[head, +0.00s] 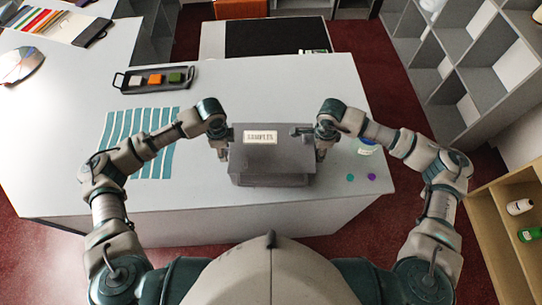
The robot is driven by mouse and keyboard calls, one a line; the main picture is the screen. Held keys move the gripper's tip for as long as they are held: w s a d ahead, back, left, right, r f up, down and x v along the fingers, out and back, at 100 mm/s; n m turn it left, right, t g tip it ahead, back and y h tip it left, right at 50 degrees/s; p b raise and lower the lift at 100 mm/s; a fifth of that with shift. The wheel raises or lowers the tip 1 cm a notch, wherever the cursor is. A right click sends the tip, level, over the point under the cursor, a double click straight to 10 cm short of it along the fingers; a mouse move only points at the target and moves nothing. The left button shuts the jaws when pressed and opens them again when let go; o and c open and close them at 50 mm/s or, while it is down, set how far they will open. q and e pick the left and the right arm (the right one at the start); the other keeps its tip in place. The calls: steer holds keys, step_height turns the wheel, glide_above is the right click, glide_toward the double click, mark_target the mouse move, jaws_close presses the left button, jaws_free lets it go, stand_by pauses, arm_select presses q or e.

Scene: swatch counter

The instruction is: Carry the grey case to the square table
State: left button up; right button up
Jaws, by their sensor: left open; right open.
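The grey case (270,165) stands on the white counter (300,97) near its front edge, with a white label reading like "SAMPLES" on it. My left gripper (221,152) is open at the case's left side. My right gripper (321,152) is open at its right side. Whether the fingers touch the case is hard to tell, as the wrists partly hide them. No table that is clearly square can be made out; a low dark-topped piece (275,36) stands beyond the counter.
A dark tray (120,80) with small coloured blocks and teal strips (115,125) lie left on the counter. A small jar (367,146) and two coloured dots lie right of the case. Grey shelves (465,60) stand at right, a wooden shelf (490,215) nearer. Red floor shows between.

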arm_select(q)
steer(key=shift+w+f, duration=0.1)
steer(key=shift+f, duration=0.8)
arm_select(e)
steer(key=shift+w+f, duration=0.1)
steer(key=shift+f, duration=0.8)
arm_select(q)
steer(key=shift+d+f, duration=0.1)
steer(key=shift+f, duration=0.05)
arm_select(e)
steer(key=shift+d+f, duration=0.1)
steer(key=shift+f, duration=0.05)
arm_select(q)
steer(key=shift+d, duration=0.3)
arm_select(e)
steer(key=shift+d, duration=0.35)
arm_select(q)
steer(key=c, duration=0.5)
arm_select(e)
steer(key=c, duration=0.5)
arm_select(q)
jaws_close()
arm_select(e)
jaws_close()
arm_select(q)
steer(key=shift+a, duration=0.2)
arm_select(e)
steer(key=shift+a, duration=0.2)
